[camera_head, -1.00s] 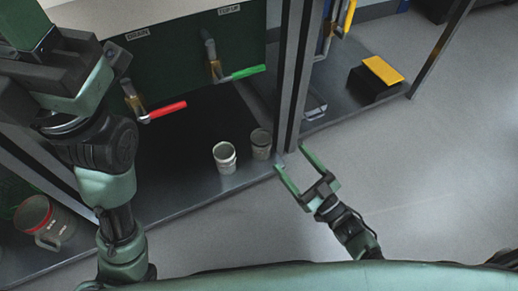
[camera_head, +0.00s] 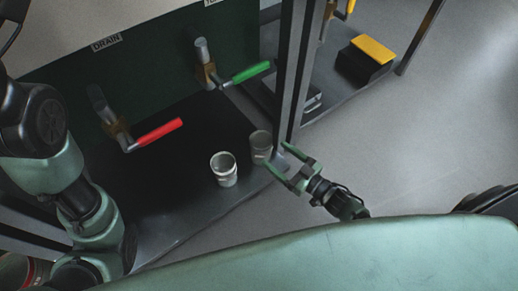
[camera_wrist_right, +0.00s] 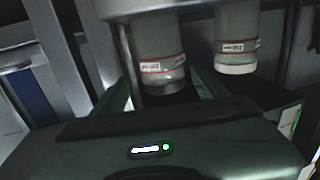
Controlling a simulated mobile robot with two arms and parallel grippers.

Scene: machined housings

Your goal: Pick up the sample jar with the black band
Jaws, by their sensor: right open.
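Band colours do not show in the head view. My left gripper is out of view.
A grey post (camera_head: 293,75) rises right beside the right jar. A red-handled valve (camera_head: 150,135) and a green-handled valve (camera_head: 240,76) stick out behind the jars. A mug (camera_head: 20,272) with a red band is at lower left. A yellow-topped black box (camera_head: 368,58) is farther right.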

